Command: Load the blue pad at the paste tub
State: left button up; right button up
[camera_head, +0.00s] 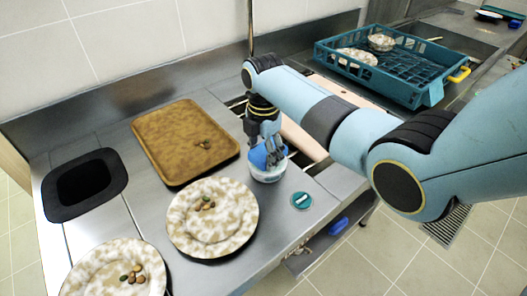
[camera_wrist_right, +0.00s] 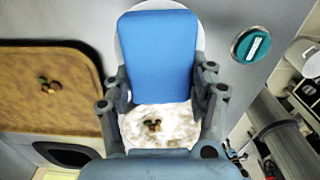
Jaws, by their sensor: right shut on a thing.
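My right gripper (camera_head: 272,152) points down at the white paste tub (camera_head: 268,177) on the steel counter. It is shut on the blue pad (camera_wrist_right: 158,55), which fills the space between its fingers in the right wrist view. In the head view the pad (camera_head: 258,157) shows at the tub's mouth, partly hidden by the fingers. I cannot tell whether it touches the paste. The tub's pale rim shows around the pad's top in the wrist view. The left gripper is not in view.
A food-marked plate (camera_head: 185,232) stands close in front of the tub, another (camera_head: 95,285) at the front left. A brown tray (camera_head: 160,155) with scraps, a black-rimmed opening (camera_head: 62,211), a teal disc (camera_head: 301,200) and a teal rack (camera_head: 432,96) with dishes surround it.

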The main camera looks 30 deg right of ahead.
aim_at(264, 152)
jog(key=shift+f+b, duration=0.3)
jog(key=shift+f, duration=0.15)
dwell(1.0)
jog(key=shift+s, duration=0.1)
dwell(1.4)
jog(key=shift+p, duration=0.35)
notch_tip(264, 152, up, 5)
jog(key=p, duration=0.5)
jog(key=shift+r, duration=1)
